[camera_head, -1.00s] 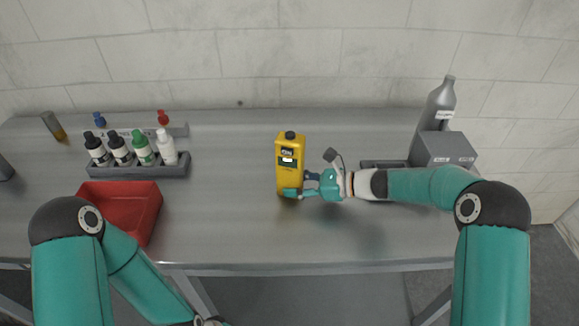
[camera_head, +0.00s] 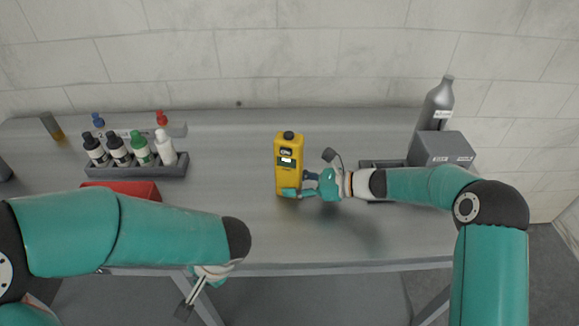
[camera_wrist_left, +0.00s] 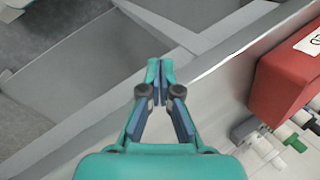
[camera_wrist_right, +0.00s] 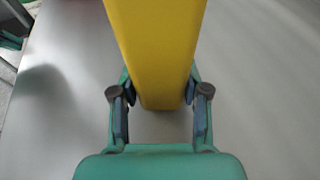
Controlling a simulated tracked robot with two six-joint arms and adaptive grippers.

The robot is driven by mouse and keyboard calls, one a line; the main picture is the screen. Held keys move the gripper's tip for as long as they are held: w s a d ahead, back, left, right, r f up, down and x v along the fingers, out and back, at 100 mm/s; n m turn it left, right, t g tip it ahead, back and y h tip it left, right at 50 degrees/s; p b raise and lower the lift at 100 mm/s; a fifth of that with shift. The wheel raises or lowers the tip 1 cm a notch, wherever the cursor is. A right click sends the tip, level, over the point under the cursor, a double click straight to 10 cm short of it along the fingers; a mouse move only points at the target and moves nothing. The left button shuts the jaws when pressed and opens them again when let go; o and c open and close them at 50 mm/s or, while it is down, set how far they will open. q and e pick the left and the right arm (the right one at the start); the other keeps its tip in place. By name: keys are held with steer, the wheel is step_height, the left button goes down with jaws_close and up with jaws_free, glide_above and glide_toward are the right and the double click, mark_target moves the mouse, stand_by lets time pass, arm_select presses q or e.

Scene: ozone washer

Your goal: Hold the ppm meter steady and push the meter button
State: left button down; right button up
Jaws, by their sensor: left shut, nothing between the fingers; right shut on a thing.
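The yellow ppm meter (camera_head: 288,168) stands upright on the steel table, its small display and dark panel facing me and a black cap on top. My right gripper (camera_head: 298,184) is shut on its lower part from the right. In the right wrist view the yellow body (camera_wrist_right: 155,50) sits between the two fingers. The meter button is too small to make out. My left gripper (camera_head: 188,305) hangs low in front of the table's front edge, pointing down. In the left wrist view its fingers (camera_wrist_left: 160,72) are closed together with nothing between them.
A rack (camera_head: 140,171) of several dropper bottles stands at the back left. A grey box (camera_head: 443,150) and a grey bottle (camera_head: 440,98) stand at the right. The table around the meter's left is clear.

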arm_select(q)
steer(key=w+d+r+m+t, duration=0.1)
steer(key=r, duration=0.1)
steer(key=w+r+m+t+y, duration=0.1)
steer(key=w+r, duration=0.1)
steer(key=w+d+r+m+t, duration=0.1)
steer(key=r, duration=0.2)
steer(key=shift+w+d+t+y, duration=0.3)
steer(key=shift+w+d+t, duration=0.05)
steer(key=shift+w+t, duration=0.05)
steer(key=w+d+r+m+t+h, duration=0.1)
steer(key=w+d+r+m+t, duration=0.15)
steer(key=d+r+m, duration=0.3)
steer(key=w+d+r+m+t, duration=0.2)
steer(key=d+r+m+t, duration=0.2)
steer(key=d, duration=0.3)
glide_toward(276, 153)
steer(key=shift+n, duration=0.25)
steer(key=shift+s+f+x, duration=0.1)
steer(key=shift+f+x, duration=0.05)
steer(key=shift+x, duration=1.05)
steer(key=shift+s+f+x, duration=0.1)
steer(key=shift+x, duration=1.05)
steer(key=shift+a, duration=0.2)
steer(key=shift+w+d+r, duration=0.1)
steer(key=shift+w, duration=0.3)
steer(key=shift+s, duration=0.45)
